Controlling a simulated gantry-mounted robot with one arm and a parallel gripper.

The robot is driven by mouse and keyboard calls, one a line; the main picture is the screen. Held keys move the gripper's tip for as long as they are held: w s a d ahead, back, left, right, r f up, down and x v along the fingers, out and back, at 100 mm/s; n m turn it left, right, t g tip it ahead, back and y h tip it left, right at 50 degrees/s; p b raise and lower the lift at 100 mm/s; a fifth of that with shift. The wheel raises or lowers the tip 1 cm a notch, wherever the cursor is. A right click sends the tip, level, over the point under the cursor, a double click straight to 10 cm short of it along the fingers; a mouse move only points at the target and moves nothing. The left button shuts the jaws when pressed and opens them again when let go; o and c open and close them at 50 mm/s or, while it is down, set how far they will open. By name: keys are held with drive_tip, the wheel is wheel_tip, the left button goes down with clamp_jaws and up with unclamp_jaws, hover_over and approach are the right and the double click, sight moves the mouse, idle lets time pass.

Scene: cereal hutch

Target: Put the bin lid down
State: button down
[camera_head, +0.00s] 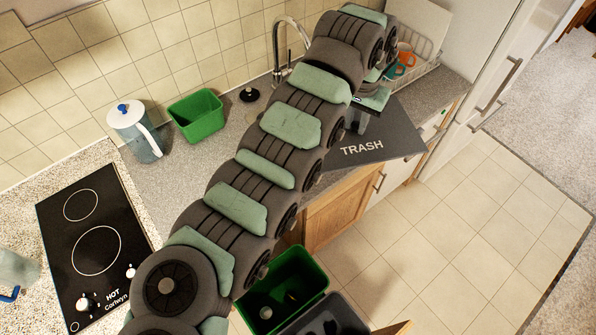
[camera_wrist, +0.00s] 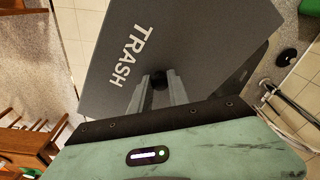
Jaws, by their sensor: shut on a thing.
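The bin lid (camera_head: 405,133) is a flat dark grey panel marked TRASH, seen in the head view over the counter's front edge near the sink. It also shows in the wrist view (camera_wrist: 105,40), where it fills much of the upper middle. My gripper (camera_wrist: 160,84) is shut on the lid's small dark knob. In the head view my gripper (camera_head: 357,120) is partly hidden by my arm. Whether the lid touches the counter cannot be told. An open green bin (camera_head: 312,273) stands low by the cabinets, with a dark bin (camera_head: 342,312) beside it.
A green tub (camera_head: 197,116) and a white-lidded jug (camera_head: 136,131) stand on the counter left of the tap (camera_head: 280,50). A dish rack (camera_head: 428,58) with cups is at the back right. The hob (camera_head: 93,245) is at left. The tiled floor at right is clear.

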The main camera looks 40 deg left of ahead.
drive_tip(key=s+a+f+n+p, duration=0.1)
drive_tip(key=s+a+f+n, duration=0.15)
drive_tip(key=s+a, duration=1.1)
drive_tip(key=s+a+f+n, duration=0.2)
drive_tip(key=s+a+f, duration=0.2)
drive_tip(key=s+a, duration=1)
drive_tip(key=shift+y, duration=0.3)
drive_tip(key=f, duration=0.5)
drive_tip(key=a+f+b, duration=0.1)
drive_tip(key=f, duration=0.4)
drive_tip(key=f+b, duration=0.1)
drive_tip(key=f, duration=0.4)
drive_tip(key=shift+w+a+f, duration=0.2)
drive_tip(key=shift+a+f, duration=0.05)
drive_tip(key=shift+f, duration=2.35)
drive_tip(key=shift+f, duration=0.15)
drive_tip(key=c, duration=1.7)
unclamp_jaws()
drive_tip(key=o, duration=0.4)
drive_tip(key=shift+o, duration=0.2)
